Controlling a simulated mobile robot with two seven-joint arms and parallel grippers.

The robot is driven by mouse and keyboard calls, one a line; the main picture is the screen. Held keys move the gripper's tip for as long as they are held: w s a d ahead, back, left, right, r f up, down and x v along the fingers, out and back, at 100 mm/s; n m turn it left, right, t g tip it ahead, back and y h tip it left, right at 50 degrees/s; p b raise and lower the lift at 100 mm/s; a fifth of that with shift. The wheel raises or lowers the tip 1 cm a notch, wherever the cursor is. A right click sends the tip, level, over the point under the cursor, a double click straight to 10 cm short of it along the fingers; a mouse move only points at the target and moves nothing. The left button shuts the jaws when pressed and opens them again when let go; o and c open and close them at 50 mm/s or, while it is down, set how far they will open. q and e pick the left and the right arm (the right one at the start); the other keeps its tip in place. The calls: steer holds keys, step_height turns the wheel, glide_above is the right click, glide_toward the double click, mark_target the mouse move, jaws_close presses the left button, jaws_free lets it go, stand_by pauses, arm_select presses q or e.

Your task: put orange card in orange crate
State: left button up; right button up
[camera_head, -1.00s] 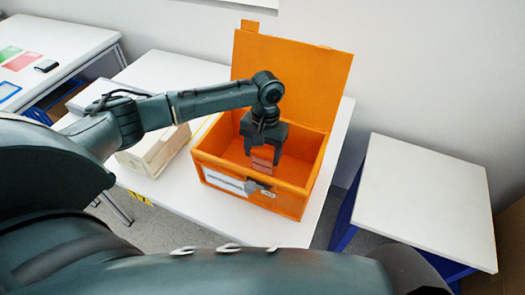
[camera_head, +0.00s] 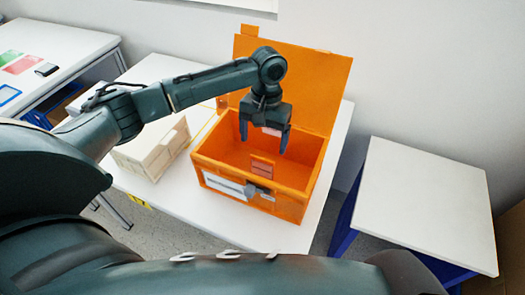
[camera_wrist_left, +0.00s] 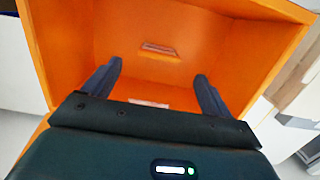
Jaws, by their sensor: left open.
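The orange crate (camera_head: 300,207) stands on a white table with its lid raised at the back. A small reddish-orange card (camera_head: 262,168) is inside it near the front wall, below my left gripper and apart from it. My left gripper (camera_head: 264,146) is over the crate opening with its fingers spread wide. In the left wrist view its two fingers (camera_wrist_left: 157,78) stand apart over the orange interior. A pale-edged flat piece (camera_wrist_left: 160,50) shows beyond them; I cannot tell for sure that it is the card. A small pinkish patch shows near the palm; I cannot tell what it is. My right gripper is out of view.
A pale wooden box (camera_head: 150,155) stands left of the crate. An empty white-topped table (camera_head: 425,200) is at the right. Another table at the far left holds a green card (camera_head: 9,54), a red card (camera_head: 22,64), a dark object (camera_head: 47,69) and a blue-framed item (camera_head: 8,93).

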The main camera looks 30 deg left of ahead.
arm_select(q)
steer(key=r, duration=0.5)
steer(key=shift+w+r, duration=0.3)
steer(key=shift+r, duration=0.1)
